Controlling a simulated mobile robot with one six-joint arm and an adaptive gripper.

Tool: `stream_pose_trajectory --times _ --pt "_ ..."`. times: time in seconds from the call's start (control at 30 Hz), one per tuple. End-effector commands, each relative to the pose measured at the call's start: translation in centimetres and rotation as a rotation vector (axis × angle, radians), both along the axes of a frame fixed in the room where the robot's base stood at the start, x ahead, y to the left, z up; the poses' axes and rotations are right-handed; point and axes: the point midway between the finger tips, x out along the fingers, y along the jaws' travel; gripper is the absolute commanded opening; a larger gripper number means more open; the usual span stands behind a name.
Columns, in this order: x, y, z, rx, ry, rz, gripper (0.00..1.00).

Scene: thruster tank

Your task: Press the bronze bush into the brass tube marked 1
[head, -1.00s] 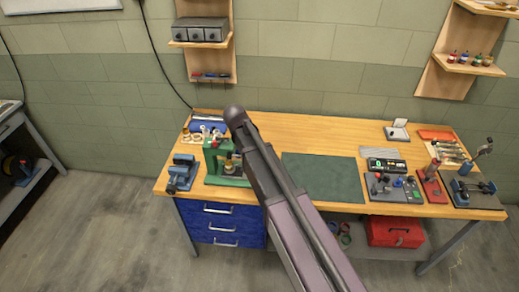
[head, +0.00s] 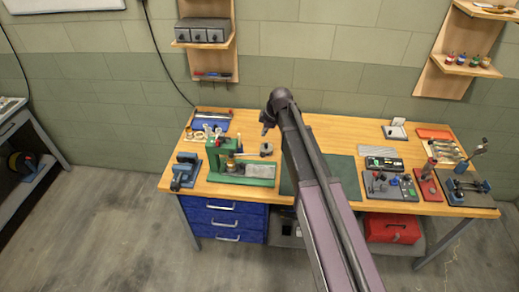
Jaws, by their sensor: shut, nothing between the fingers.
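The green press (head: 217,154) stands on the left part of the wooden bench. A brass-coloured piece (head: 231,164) sits upright on its base, below the ram; I cannot read any mark on it. Small yellowish rings or short tubes (head: 191,134) lie behind the press at the left; I cannot tell whether the bronze bush is among them. My gripper (head: 266,130) is small and dark at the arm's end, above the bench to the right of the press. It is shut and empty, touching nothing that I can make out.
A blue vise (head: 185,172) stands left of the press. A dark green mat (head: 345,178) lies partly behind my arm. Meters and fixtures (head: 390,186) crowd the bench's right side.

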Motion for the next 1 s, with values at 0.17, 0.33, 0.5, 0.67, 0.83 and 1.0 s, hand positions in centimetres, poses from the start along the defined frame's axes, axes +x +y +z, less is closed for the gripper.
stream_pose_trajectory --times 0.17,0.33,0.5,0.67,0.83,1.0 --pt "0.1 -0.2 0.3 0.018 -0.01 0.042 0.0" --pt "0.1 -0.1 0.3 0.018 -0.011 0.045 0.0" --pt "0.1 -0.1 0.3 0.017 -0.01 0.044 0.0" --pt "0.2 0.0 0.0 0.017 -0.011 0.045 0.0" --pt "0.3 0.3 -0.8 0.017 -0.011 0.045 0.0" --pt "0.4 0.7 -2.0 0.017 -0.01 0.046 0.0"
